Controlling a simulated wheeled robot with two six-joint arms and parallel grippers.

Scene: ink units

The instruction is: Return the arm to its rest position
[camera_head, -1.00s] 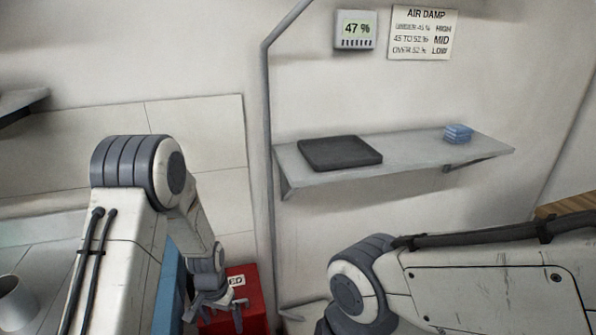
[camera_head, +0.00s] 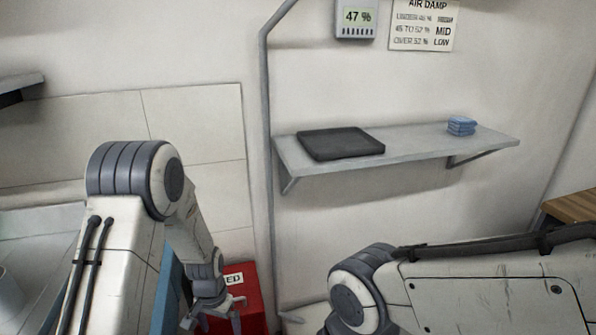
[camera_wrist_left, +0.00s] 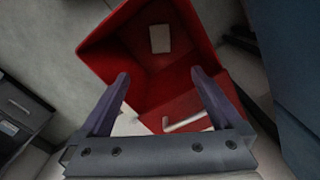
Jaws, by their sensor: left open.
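My left arm comes in from the left and bends down at its elbow. Its gripper (camera_head: 213,318) is low in the head view, in front of or over a red box (camera_head: 252,303). In the left wrist view the left gripper (camera_wrist_left: 160,77) has its two fingers wide apart with nothing between them.
A grey wall shelf (camera_head: 415,147) holds a dark flat tray (camera_head: 341,144) and a small blue stack (camera_head: 461,126). A vertical pipe (camera_head: 266,120) runs left of it. A display reading 47 % (camera_head: 356,18) and an air damp sign (camera_head: 425,25) hang above. A wooden surface (camera_head: 572,206) is at right.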

